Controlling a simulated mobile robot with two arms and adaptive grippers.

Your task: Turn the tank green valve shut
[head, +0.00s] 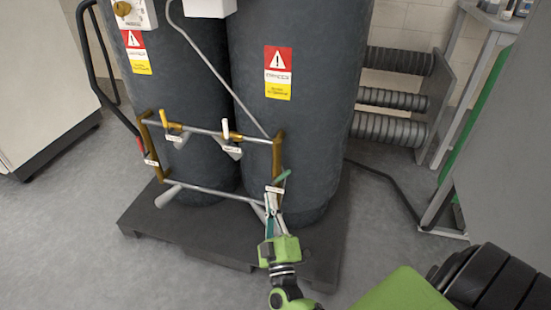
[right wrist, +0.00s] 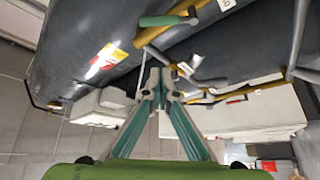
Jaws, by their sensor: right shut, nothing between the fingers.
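The green valve handle (head: 282,177) sits at the lower right corner of the brass and grey pipe frame (head: 277,155), in front of the right dark tank (head: 310,130). It slants up to the right. In the right wrist view the green handle (right wrist: 160,21) shows near the top, beyond the fingertips. My right gripper (head: 271,197) is shut and empty, its fingers pointing up just below the handle. In the right wrist view its fingertips (right wrist: 160,72) meet below the handle; whether they touch the valve I cannot tell. My left gripper is not in view.
A second dark tank (head: 180,85) stands to the left. Both stand on a dark pallet (head: 185,240). Ribbed pipes (head: 395,100) and a grey table frame (head: 440,205) are at the right. Grey floor is clear at the left.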

